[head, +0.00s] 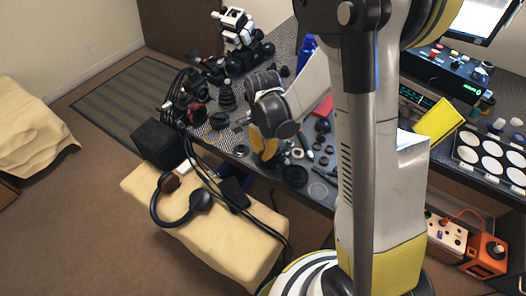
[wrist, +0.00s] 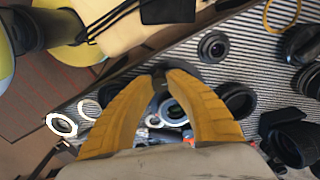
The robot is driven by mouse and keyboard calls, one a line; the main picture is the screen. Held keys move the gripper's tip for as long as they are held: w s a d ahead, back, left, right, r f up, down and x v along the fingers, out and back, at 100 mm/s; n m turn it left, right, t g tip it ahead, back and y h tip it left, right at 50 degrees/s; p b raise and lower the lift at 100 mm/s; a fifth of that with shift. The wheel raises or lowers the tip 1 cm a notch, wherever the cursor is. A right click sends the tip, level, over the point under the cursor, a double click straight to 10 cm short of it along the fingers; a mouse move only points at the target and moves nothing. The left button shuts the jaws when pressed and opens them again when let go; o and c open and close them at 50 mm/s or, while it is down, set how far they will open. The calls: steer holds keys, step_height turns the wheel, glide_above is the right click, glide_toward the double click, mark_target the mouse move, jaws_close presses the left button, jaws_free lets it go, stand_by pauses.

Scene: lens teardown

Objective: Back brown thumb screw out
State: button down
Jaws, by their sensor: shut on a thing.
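My gripper (head: 264,152) points down over the front edge of the workbench, with its yellow fingers low among the lens parts. In the wrist view my gripper (wrist: 163,78) has its fingertips drawn close together around a small dark piece (wrist: 160,84). That piece sits where the brown thumb screw would be held, but it is mostly covered by the fingers and its brown colour is not clear. A dark round part (wrist: 186,71) lies just behind the fingertips. I cannot tell whether the screw is still seated in its thread.
Lens barrels and rings lie close around, including a dark ring (head: 294,176), a lens (wrist: 213,46) and a black barrel (wrist: 296,143). Pale rings (wrist: 62,124) lie to the left in the wrist view. Headphones (head: 182,205) rest on a cream-covered bench (head: 240,250) in front.

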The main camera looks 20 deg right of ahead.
mark_target(263, 152)
steer(key=c, duration=1.3)
jaws_free()
steer(key=shift+o, duration=0.2)
step_height(263, 152, up, 12)
